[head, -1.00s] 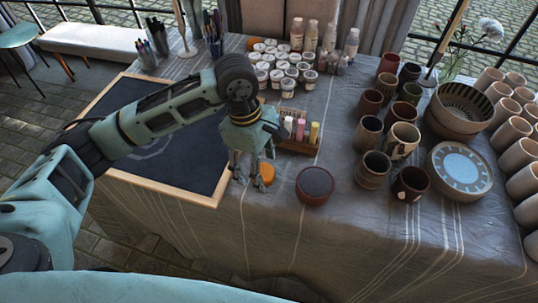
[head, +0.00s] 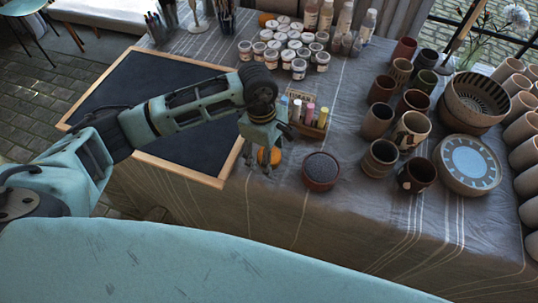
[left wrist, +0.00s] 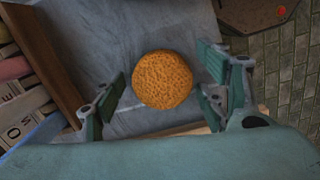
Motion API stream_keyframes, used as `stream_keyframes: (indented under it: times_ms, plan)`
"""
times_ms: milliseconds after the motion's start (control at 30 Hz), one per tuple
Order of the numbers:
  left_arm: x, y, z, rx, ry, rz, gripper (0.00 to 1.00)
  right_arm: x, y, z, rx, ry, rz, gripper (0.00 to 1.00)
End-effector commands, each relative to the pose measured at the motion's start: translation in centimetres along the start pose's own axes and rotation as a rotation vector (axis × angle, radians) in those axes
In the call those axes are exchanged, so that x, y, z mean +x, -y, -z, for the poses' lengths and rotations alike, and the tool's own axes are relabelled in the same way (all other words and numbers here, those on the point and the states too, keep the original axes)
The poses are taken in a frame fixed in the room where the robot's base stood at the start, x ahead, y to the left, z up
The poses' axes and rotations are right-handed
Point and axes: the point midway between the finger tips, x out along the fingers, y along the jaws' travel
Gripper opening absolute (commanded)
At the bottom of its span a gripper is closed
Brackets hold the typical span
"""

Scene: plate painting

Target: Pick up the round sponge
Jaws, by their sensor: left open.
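The round orange sponge (left wrist: 162,80) lies on the grey cloth of the table in the left wrist view, between my open fingers and a little beyond their tips. In the head view the sponge (head: 270,156) is partly hidden by my left gripper (head: 261,168), which points down over it. In the left wrist view my left gripper (left wrist: 160,100) is open, with one finger on each side of the sponge and visible gaps to both. I cannot tell the height left between fingertips and cloth. My right gripper is not in view.
A wooden box of coloured chalks (head: 308,118) stands close to the right of my gripper. A round dark-topped pot (head: 321,171) is nearby at the right. The framed blackboard (head: 150,110) lies to the left. Cups (head: 380,158) and a patterned plate (head: 468,165) stand further right.

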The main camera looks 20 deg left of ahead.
Motion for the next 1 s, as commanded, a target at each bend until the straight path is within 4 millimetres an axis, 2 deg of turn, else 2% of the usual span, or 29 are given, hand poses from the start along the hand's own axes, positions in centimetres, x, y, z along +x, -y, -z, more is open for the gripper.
stream_keyframes:
  times_ms: [100, 500, 833, 1000]
  plan:
    - [0.0, 0.0, 0.0, 0.000, 0.000, 0.000, 0.66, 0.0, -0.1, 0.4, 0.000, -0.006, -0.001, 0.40]
    - [0.0, 0.0, 0.0, 0.000, 0.000, 0.001, 0.31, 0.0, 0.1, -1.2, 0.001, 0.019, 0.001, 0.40]
    - [-0.3, 0.0, 0.0, 0.000, 0.000, 0.000, 0.30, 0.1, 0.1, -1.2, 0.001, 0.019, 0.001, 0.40]
    - [-1.8, -0.1, -0.2, 0.001, 0.000, -0.004, 0.30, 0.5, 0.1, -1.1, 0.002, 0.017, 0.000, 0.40]
